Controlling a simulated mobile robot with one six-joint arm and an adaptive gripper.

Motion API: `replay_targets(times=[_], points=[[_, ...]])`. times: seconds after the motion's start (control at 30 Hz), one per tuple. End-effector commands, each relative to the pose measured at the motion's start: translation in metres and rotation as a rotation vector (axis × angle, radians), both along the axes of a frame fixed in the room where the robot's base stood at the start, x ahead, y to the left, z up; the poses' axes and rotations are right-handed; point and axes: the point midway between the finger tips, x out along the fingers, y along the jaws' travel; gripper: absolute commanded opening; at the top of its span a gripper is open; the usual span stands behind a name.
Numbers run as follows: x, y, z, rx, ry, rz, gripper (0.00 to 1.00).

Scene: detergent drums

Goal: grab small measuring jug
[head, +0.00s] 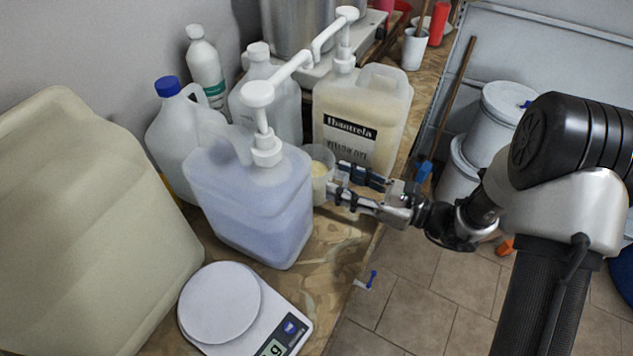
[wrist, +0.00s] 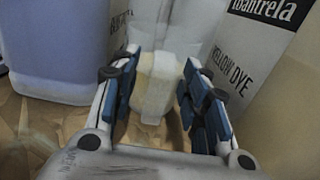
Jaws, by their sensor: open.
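The small measuring jug (head: 321,172) is a translucent cup with pale yellow contents. In the head view it stands on the wooden worktop between the blue-liquid jug and the drum labelled "Ibantrela". My gripper (head: 335,186) reaches in from the right, with its fingertips at the jug's right side and hiding part of it. In the wrist view the measuring jug (wrist: 155,85) shows between the two open blue-padded fingers (wrist: 153,95), with a pale vertical strip facing me. A gap shows on each side of it.
The blue-liquid pump jug (head: 255,200) stands close on the left, and the yellow-dye drum (head: 395,110) close behind and right. A kitchen scale (head: 222,305) and a large beige container (head: 80,230) are at front left. The worktop's right edge drops to a tiled floor (head: 440,300).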

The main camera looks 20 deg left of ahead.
Motion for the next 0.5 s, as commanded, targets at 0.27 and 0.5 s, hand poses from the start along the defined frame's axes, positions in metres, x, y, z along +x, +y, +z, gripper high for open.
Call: replay_targets(times=[0.27, 0.5], points=[[0.0004, 0.0026, 0.0004, 0.0, 0.0, -0.001, 0.41], [0.0004, 0.0025, 0.0003, 0.0, 0.0, -0.001, 0.25]])
